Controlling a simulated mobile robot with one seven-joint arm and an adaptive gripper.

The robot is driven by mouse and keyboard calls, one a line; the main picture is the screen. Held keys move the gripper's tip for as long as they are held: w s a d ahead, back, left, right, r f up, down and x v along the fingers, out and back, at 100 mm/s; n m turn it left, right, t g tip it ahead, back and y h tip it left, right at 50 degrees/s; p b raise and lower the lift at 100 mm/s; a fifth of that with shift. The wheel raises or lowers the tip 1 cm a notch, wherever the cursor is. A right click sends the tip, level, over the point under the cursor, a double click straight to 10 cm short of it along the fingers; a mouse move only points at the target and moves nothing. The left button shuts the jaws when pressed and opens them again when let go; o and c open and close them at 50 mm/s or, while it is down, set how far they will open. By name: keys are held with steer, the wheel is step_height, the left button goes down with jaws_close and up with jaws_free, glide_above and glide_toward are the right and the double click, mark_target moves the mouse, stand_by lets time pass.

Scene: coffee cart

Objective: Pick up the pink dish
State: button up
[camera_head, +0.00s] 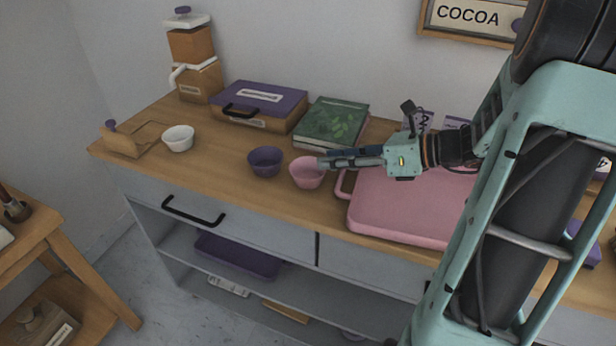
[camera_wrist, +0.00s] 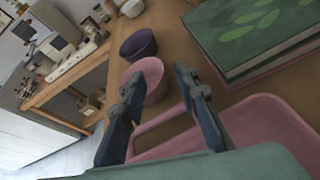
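The pink dish (camera_head: 306,174) is a small round bowl standing upright on the wooden counter, between a purple bowl and a pink tray. In the wrist view the pink dish (camera_wrist: 151,70) shows beyond and between my fingertips, partly covered by the left finger. My gripper (camera_head: 323,163) reaches in from the right, with its fingertips at the dish's right rim in the head view. I cannot tell whether a finger touches the dish.
The purple bowl (camera_head: 265,162) stands close left of the dish, and a white bowl (camera_head: 179,138) farther left. The pink tray (camera_head: 392,236) lies right, below my gripper. A green book (camera_head: 332,120) and a purple-lidded box (camera_head: 262,100) stand behind. Bare counter lies in front.

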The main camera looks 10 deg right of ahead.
mark_target(309, 161)
steer(key=x, duration=0.4)
steer(key=shift+w+a+b, duration=0.1)
steer(key=shift+a+b, duration=0.05)
steer(key=shift+b, duration=0.25)
steer(key=shift+c, duration=0.6)
jaws_close()
